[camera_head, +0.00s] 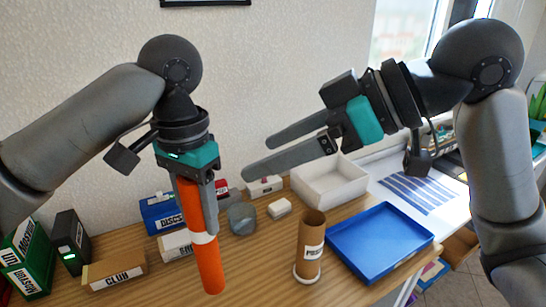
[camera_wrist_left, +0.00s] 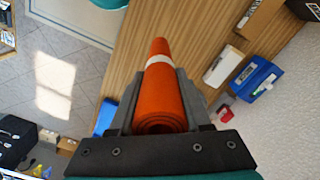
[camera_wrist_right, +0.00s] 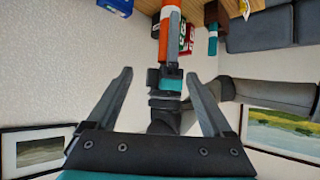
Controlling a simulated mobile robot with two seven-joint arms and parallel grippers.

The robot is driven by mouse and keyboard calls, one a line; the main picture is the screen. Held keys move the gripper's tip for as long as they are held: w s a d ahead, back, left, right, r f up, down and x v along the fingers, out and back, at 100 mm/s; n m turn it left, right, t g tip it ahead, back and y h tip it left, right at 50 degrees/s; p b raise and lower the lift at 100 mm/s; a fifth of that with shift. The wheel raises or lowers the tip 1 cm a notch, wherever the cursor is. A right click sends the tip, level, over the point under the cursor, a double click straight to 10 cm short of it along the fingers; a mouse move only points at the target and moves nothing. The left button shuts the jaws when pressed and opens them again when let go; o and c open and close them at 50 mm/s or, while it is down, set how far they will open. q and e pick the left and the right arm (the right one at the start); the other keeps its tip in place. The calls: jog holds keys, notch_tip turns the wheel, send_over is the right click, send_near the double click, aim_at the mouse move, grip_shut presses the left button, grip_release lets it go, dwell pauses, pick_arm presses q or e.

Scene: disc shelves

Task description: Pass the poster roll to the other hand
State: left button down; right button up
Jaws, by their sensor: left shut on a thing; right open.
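The poster roll is the orange roll with a white band (camera_head: 207,262). It hangs nearly upright, slightly tilted, in my left gripper (camera_head: 203,215), which is shut on it and points down. Its lower end is over the table. The left wrist view shows the orange roll (camera_wrist_left: 160,100) between the fingers, its rolled end near the palm. My right gripper (camera_head: 258,158) is open and empty, to the right of the roll and apart from it, pointing left. In the right wrist view the roll (camera_wrist_right: 168,45) shows beyond the open fingers.
A brown cardboard tube (camera_head: 312,235) stands upright on the wooden table. A blue tray (camera_head: 380,243) and a white box (camera_head: 328,184) are right of it. A labelled carton (camera_head: 115,270), a blue box (camera_head: 160,213) and other small boxes are at the left and back.

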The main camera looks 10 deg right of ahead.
jog(key=s+x, duration=0.2)
jog(key=x, duration=1)
jog(key=shift+a+f, duration=0.3)
jog(key=shift+a, duration=0.15)
jog(key=shift+w, duration=0.1)
jog(key=shift+c, duration=0.2)
pick_arm(q)
jog(key=shift+w, duration=0.1)
pick_arm(e)
jog(key=shift+g, duration=0.3)
grip_shut()
pick_arm(q)
jog(key=c, duration=0.8)
grip_release()
jog(key=o, duration=0.5)
jog(key=shift+r, duration=0.1)
